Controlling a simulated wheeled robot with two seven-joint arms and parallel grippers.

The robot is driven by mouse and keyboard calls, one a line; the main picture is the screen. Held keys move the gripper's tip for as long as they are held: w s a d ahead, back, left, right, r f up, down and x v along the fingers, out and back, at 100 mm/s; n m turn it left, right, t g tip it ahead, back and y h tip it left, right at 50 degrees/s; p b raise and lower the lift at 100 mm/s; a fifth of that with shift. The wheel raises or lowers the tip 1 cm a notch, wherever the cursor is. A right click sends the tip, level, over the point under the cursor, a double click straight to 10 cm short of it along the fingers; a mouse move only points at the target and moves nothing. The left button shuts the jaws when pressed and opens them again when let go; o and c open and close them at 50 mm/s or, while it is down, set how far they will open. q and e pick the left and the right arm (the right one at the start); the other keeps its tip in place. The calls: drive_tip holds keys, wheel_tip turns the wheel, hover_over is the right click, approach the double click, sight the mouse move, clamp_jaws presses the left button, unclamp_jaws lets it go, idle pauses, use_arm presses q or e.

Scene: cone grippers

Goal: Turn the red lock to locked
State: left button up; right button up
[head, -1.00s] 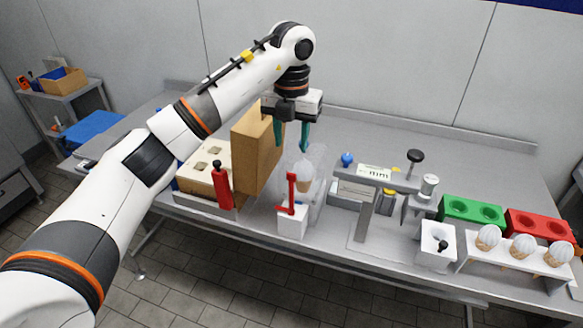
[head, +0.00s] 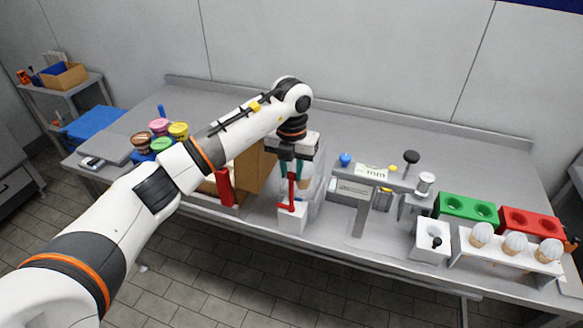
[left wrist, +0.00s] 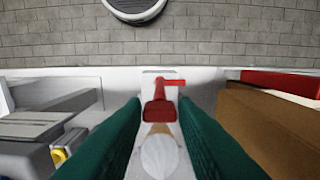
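The red lock (head: 291,206) is an upright red lever on a small white box (head: 292,221) at the table's front edge. It also shows in the left wrist view (left wrist: 160,112), with its wide red head nearest the camera and a thin red arm pointing right. My left gripper (head: 291,175) is open, its green fingers pointing down by the lever's top. In the left wrist view the two fingers (left wrist: 160,130) stand apart on either side of the lever's head, with gaps showing. Contact is not visible. My right gripper is not in view.
A grey stand (head: 365,205) is to the right. The floor in front is clear.

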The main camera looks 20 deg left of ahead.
use_arm(q)
clamp_jaws()
drive_tip(key=m+b, duration=0.3)
drive_tip(key=shift+f+b, duration=0.15)
drive_tip(key=shift+b, duration=0.15)
drive_tip(key=m+b, duration=0.3)
drive_tip(key=m, duration=0.2)
drive_tip(key=m+b, duration=0.2)
drive_tip(key=m, duration=0.4)
drive_tip(key=m+b, duration=0.1)
drive_tip(key=m, duration=0.2)
drive_tip(key=shift+r+m+b, duration=0.25)
drive_tip(key=shift+m+b, duration=0.1)
drive_tip(key=shift+m, duration=0.05)
